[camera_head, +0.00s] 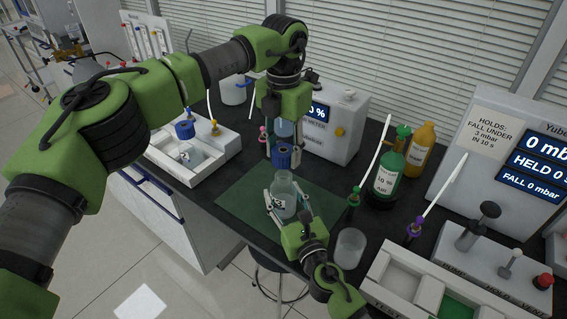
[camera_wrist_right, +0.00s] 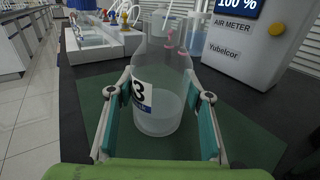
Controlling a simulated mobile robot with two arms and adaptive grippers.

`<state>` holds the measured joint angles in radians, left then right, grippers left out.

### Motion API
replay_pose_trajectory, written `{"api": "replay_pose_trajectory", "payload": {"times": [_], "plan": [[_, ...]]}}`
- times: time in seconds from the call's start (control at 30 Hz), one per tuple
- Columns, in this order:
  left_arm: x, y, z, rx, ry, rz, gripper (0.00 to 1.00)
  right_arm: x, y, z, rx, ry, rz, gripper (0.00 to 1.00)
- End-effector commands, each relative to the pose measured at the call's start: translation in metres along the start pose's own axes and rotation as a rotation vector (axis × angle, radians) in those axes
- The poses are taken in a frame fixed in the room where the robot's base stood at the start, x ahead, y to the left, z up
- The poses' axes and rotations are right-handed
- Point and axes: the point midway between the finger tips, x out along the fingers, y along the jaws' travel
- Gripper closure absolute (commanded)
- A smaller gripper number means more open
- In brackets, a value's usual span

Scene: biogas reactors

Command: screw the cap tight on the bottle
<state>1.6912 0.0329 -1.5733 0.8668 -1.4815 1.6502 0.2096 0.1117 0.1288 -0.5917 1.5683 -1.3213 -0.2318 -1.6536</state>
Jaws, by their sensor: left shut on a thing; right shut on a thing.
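The clear bottle (camera_head: 285,187) stands upright on the green mat (camera_head: 238,201). In the right wrist view the bottle (camera_wrist_right: 161,75) has a label with a "3" and some clear liquid at the bottom. My right gripper (camera_head: 283,206) is shut around its lower body from the front; its fingers also show in the right wrist view (camera_wrist_right: 160,125). My left gripper (camera_head: 283,138) points down above the bottle, shut on the blue cap (camera_head: 283,158). The cap is right over the bottle's mouth; I cannot tell whether it touches the neck.
A white tray (camera_head: 207,163) with a blue-capped item is at the left. The air meter (camera_head: 348,120) stands behind. Green (camera_head: 387,172) and amber (camera_head: 419,148) bottles, a clear beaker (camera_head: 349,248) and a white compartment tray (camera_head: 381,287) are on the right. The mat's left part is bare.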

Motion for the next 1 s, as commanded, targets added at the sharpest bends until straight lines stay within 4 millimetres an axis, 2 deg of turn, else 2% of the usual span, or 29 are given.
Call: {"api": "replay_pose_trajectory", "payload": {"times": [0.03, 0.17, 0.67, 1.0], "plan": [[0.009, 0.0, -0.001, 0.001, 0.003, -0.001, 0.79, 0.0, 0.0, 0.0, 0.0, 0.0, 0.0, 0.92], [0.025, 0.0, -0.001, 0.0, 0.003, 0.001, 0.79, 0.0, 0.0, 0.0, 0.0, 0.0, 0.0, 0.92], [0.026, 0.0, 0.0, 0.0, 0.001, 0.001, 0.79, 0.0, 0.0, 0.0, 0.0, 0.0, -0.001, 0.92], [0.042, -0.001, 0.0, 0.0, 0.002, 0.0, 0.79, 0.0, 0.0, 0.0, 0.0, 0.0, -0.001, 0.92]]}}
